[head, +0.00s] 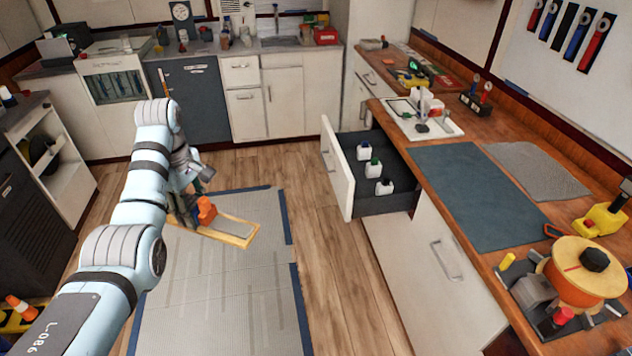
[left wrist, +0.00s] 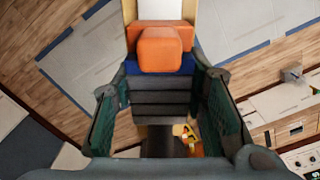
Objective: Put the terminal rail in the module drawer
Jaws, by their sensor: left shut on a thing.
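A long flat piece with a pale wooden edge, a grey top and an orange block (head: 207,210) at one end, which I take as the terminal rail (head: 236,231), shows left of centre over the floor mat. My left gripper (head: 190,212) is shut on it at the orange end. In the left wrist view the orange block (left wrist: 160,45) has a blue band below it, and the pale strip runs out of the top. The finger contact is partly hidden. An open drawer (head: 342,175) stands to the right, apart from the rail. My right gripper is out of view.
Several white bottles (head: 385,187) stand in the drawer, with bare dark floor around them. The wooden floor (head: 325,260) between is clear.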

